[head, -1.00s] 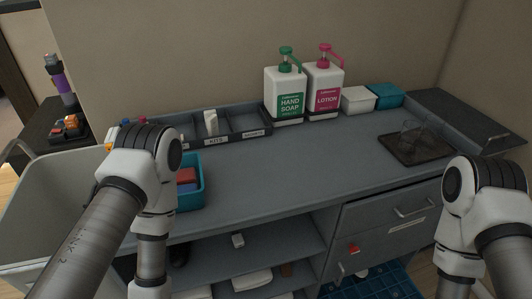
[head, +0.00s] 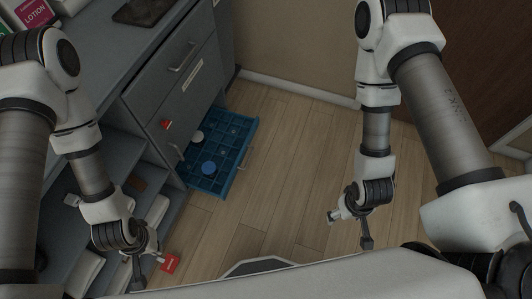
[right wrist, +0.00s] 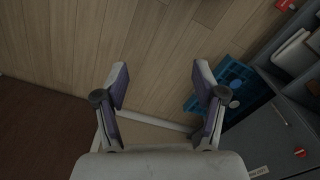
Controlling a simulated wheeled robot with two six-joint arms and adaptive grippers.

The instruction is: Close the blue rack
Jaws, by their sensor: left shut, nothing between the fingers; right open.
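The blue rack (head: 222,152) is pulled out low from the grey cabinet, just above the wooden floor. It has a grid of compartments, with a blue round item (head: 208,168) and a pale round item (head: 197,137) in it. In the right wrist view the rack (right wrist: 233,79) is partly hidden behind a finger. My left gripper (head: 139,272) is shut, left of and nearer than the rack. My right gripper (head: 352,227) is right of the rack and apart from it; its spread, empty fingers (right wrist: 160,95) show in the right wrist view.
The grey cabinet has a closed drawer (head: 173,70) and a lower front with a red item (head: 166,124) on it. Open shelves (head: 120,190) hold pale folded items. A red box (head: 170,263) is beside my left gripper. Wooden floor (head: 285,150) right of the rack is clear.

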